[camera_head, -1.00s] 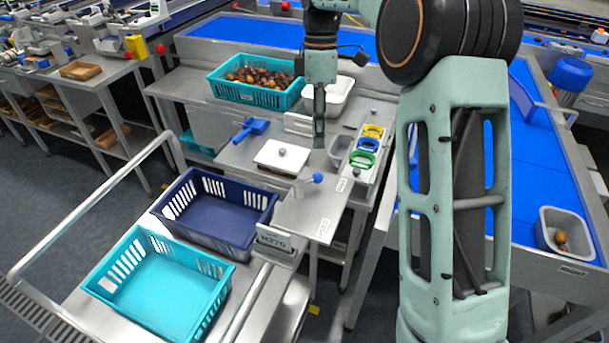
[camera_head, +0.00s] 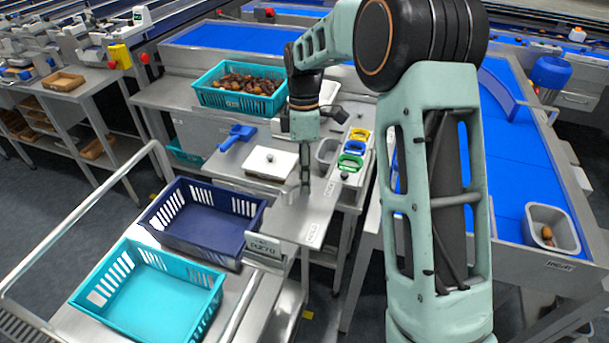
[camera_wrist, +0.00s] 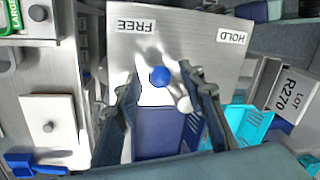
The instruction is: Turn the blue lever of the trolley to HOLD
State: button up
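The lever's blue ball knob (camera_wrist: 159,76) shows in the wrist view between my spread fingers, nearer the FREE label (camera_wrist: 136,25) than the HOLD label (camera_wrist: 231,36). Its pale round pivot (camera_wrist: 184,104) lies beside the right finger. My gripper (camera_wrist: 159,84) is open around the knob; I cannot tell whether a finger touches it. In the head view my gripper (camera_head: 305,183) is low over the metal plate (camera_head: 290,221), and the knob is hidden behind it. The HOLD label (camera_head: 313,232) lies toward the plate's near end.
The trolley carries a navy crate (camera_head: 168,226) and a turquoise crate (camera_head: 92,292), with a LOT R270 card (camera_head: 264,247) beside them. A white lidded box (camera_head: 257,166), a blue scoop (camera_head: 236,135) and coloured rings (camera_head: 351,160) lie near the arm.

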grip_shut()
